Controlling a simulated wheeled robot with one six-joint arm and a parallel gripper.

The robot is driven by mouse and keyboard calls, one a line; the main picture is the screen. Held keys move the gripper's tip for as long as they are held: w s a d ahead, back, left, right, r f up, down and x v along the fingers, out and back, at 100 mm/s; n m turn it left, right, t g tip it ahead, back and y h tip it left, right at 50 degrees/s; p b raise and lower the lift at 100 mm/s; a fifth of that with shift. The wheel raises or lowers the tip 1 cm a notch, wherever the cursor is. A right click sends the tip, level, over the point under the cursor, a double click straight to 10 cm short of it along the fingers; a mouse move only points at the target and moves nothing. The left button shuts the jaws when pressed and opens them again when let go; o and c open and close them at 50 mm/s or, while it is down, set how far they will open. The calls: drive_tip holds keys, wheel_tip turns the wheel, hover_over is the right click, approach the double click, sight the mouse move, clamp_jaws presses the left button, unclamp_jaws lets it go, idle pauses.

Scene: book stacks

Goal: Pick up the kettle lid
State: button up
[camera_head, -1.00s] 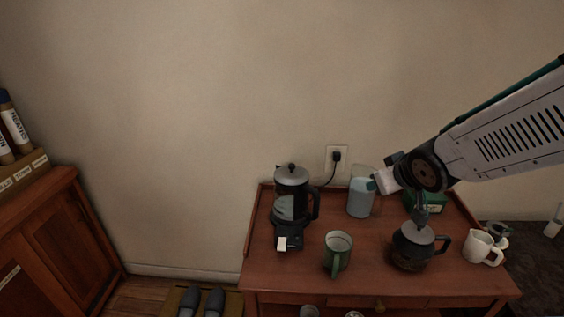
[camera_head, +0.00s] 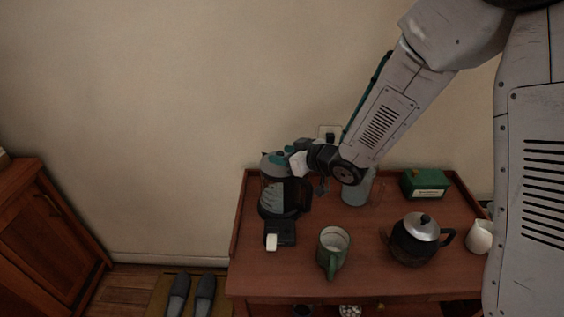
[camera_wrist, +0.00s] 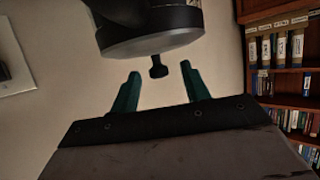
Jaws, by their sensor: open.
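The kettle (camera_head: 272,198), dark-bodied with a black handle on its right, stands at the back left of the wooden table. Its grey lid (camera_head: 268,163) is partly hidden by my gripper (camera_head: 279,157) in the head view. In the wrist view the picture is upside down: the lid (camera_wrist: 155,42) has a small dark knob (camera_wrist: 158,67) that points down. My gripper (camera_wrist: 160,70) has its two teal fingers apart, one on each side of the knob's end. I see gaps between the knob and both fingers. Nothing is held.
A dark pot with a metal lid (camera_head: 421,228), a green mug (camera_head: 331,255), a white jug (camera_head: 479,236), a green box (camera_head: 424,185) and a pale blue container (camera_head: 355,190) share the table (camera_head: 372,268). A small black item (camera_head: 281,233) lies before the kettle.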

drive_tip(key=shift+x, duration=1.1)
clamp_jaws()
drive_tip(key=shift+r, duration=0.2)
